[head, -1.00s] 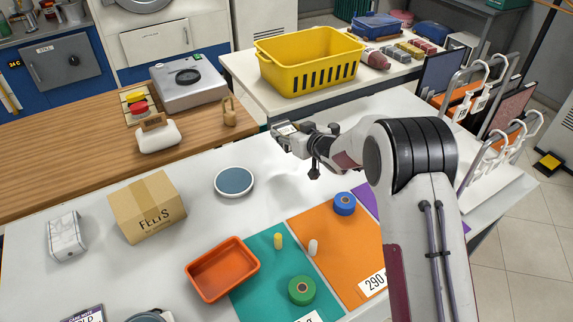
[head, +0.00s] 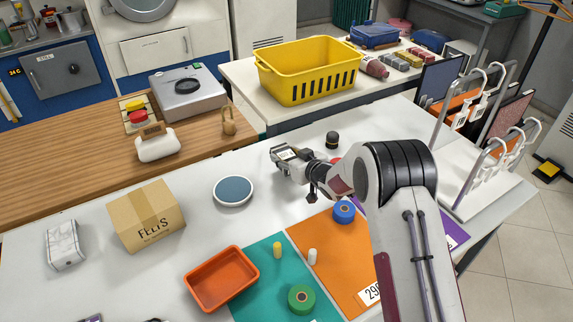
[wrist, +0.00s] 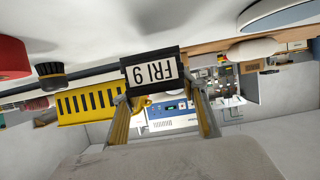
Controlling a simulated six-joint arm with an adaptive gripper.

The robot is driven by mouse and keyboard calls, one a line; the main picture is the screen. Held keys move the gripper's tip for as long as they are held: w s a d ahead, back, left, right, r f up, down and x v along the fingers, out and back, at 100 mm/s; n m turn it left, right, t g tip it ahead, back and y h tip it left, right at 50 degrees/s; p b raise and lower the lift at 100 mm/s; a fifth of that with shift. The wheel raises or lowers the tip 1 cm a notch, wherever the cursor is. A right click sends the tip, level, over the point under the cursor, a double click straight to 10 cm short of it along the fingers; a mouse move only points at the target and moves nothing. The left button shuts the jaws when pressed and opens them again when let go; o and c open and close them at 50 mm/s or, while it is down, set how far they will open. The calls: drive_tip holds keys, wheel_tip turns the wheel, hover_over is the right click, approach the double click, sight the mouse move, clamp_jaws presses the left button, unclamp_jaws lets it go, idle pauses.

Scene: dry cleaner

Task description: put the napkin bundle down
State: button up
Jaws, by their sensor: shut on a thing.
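My gripper (head: 279,154) is low over the white table, right of the blue round disc. In the wrist view the gripper's two fingers (wrist: 162,108) are closed on the sides of a dark block (wrist: 128,62) with a white "FRI 9" label, upside down in the picture. I cannot make out folded cloth in the grip. Whether the block touches the table is not clear. A white patterned wrapped bundle (head: 63,244) lies apart at the far left of the table; I cannot tell if it is napkins.
The blue disc (head: 233,190), carton (head: 146,217), orange tray (head: 221,279) and blue tape roll (head: 344,212) stand around. A dark round thing (head: 332,140) and a red thing (wrist: 12,68) are near the gripper. White table (head: 207,165) is clear left of it.

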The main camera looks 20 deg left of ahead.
drive_tip(key=shift+f, duration=1.8)
drive_tip(key=shift+f, duration=0.15)
drive_tip(key=o, duration=1.2)
drive_tip(key=shift+o, duration=0.2)
drive_tip(key=shift+s+d, duration=0.1)
drive_tip(key=shift+v, duration=5.95)
drive_tip(key=shift+r, duration=0.25)
